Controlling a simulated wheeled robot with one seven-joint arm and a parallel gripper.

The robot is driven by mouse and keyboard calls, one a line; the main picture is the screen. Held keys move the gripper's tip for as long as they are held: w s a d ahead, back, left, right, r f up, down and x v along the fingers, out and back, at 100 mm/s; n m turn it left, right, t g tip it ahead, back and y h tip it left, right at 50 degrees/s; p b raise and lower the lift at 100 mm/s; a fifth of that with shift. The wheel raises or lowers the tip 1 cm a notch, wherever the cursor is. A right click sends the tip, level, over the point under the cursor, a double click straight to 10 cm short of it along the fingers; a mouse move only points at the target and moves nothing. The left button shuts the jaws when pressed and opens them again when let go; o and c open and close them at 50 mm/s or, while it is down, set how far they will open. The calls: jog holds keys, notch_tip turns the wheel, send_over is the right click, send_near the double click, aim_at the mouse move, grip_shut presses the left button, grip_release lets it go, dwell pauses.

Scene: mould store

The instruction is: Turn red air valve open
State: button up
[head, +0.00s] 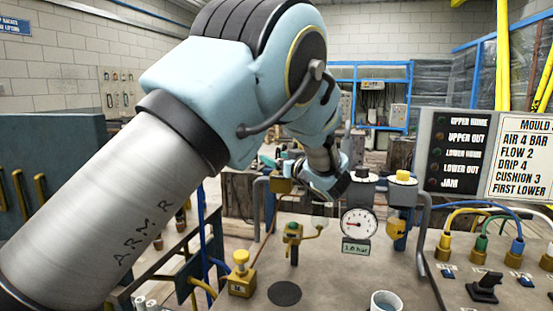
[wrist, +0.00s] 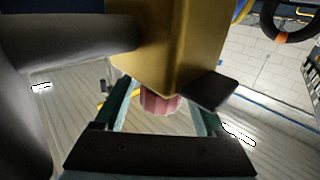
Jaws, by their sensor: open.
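In the wrist view, a ribbed pinkish-red knob (wrist: 160,102), which looks like the red air valve, sits under a brass-coloured block (wrist: 165,45). My gripper (wrist: 162,108) is open, with one teal finger on each side of the knob. Small gaps seem to show beside it; I cannot tell whether either finger touches. The block hides the knob's upper part. In the head view, my gripper (head: 322,206) is above the bench behind the gauge (head: 359,224), which has a "1.0 bar" label. The red knob cannot be made out there.
Yellow-topped regulators (head: 402,180) and a grey pipe (head: 424,235) stand right. A dark flat piece (wrist: 213,92) juts out beside the brass block.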

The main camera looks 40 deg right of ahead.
jog(key=s+a+b, duration=0.2)
jog(key=s+b, duration=0.1)
jog(key=s, duration=0.7)
jog(key=shift+s, duration=0.3)
